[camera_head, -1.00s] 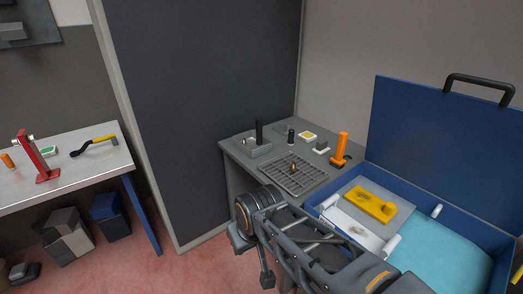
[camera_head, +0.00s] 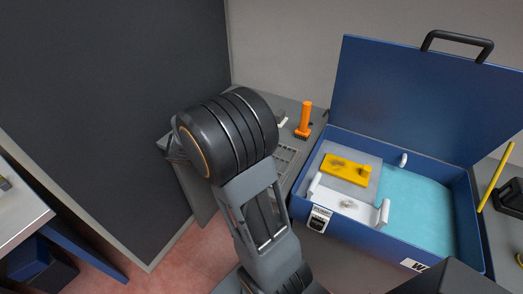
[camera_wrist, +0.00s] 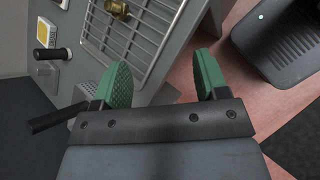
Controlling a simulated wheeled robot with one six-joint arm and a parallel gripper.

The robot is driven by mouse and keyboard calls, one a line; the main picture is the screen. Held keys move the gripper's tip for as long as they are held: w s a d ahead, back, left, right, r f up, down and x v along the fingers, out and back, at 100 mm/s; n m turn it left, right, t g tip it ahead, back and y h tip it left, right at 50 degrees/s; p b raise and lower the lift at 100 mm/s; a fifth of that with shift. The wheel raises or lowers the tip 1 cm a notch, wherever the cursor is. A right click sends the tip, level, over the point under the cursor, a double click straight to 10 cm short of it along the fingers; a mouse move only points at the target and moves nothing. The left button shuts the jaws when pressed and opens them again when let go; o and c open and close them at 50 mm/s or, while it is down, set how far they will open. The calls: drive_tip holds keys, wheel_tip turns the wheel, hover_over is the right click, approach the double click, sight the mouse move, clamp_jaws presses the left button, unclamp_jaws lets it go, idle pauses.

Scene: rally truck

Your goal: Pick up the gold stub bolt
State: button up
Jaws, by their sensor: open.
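The gold stub bolt (camera_wrist: 118,8) shows at the top edge of the wrist view, on a grey grated tray (camera_wrist: 146,38), partly cut off by the frame. My gripper (camera_wrist: 163,82) has two green pads spread apart with nothing between them. In the wrist view the bolt lies beyond the fingertips, up and to the left. In the head view my arm covers the bolt and most of the tray (camera_head: 288,155), and the gripper's fingers are hidden.
A blue case (camera_head: 398,246) with its lid up holds a yellow block (camera_head: 346,169). An orange-handled tool (camera_head: 305,119) stands behind the tray. A black knob (camera_wrist: 52,54) and a yellow-topped block (camera_wrist: 47,42) are left of the tray in the wrist view.

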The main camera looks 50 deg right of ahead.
drive_tip(key=w+d+f+n+h, duration=0.1)
drive_tip(key=d+n, duration=0.1)
drive_tip(key=w+d+f+n+h+p, duration=0.1)
drive_tip(key=w+d+f+n, duration=0.1)
drive_tip(key=w+d+f+n+h, duration=0.1)
drive_tip(key=d+h, duration=0.1)
drive_tip(key=d, duration=0.1)
drive_tip(key=shift+w+f+n, duration=0.25)
drive_tip(key=shift+n, duration=0.15)
drive_tip(key=shift+h, duration=0.3)
drive_tip(key=p+x, duration=0.1)
drive_tip(key=x, duration=0.6)
drive_tip(key=shift+d+f+p, duration=0.15)
drive_tip(key=shift+d+p, duration=0.15)
drive_tip(key=shift+d, duration=0.05)
drive_tip(key=shift+p+x, duration=1.05)
drive_tip(key=shift+x, duration=2)
drive_tip(key=shift+s, duration=0.15)
drive_tip(key=shift+c, duration=0.5)
drive_tip(key=c, duration=0.9)
drive_tip(key=shift+c, duration=0.2)
drive_tip(key=shift+r, duration=0.35)
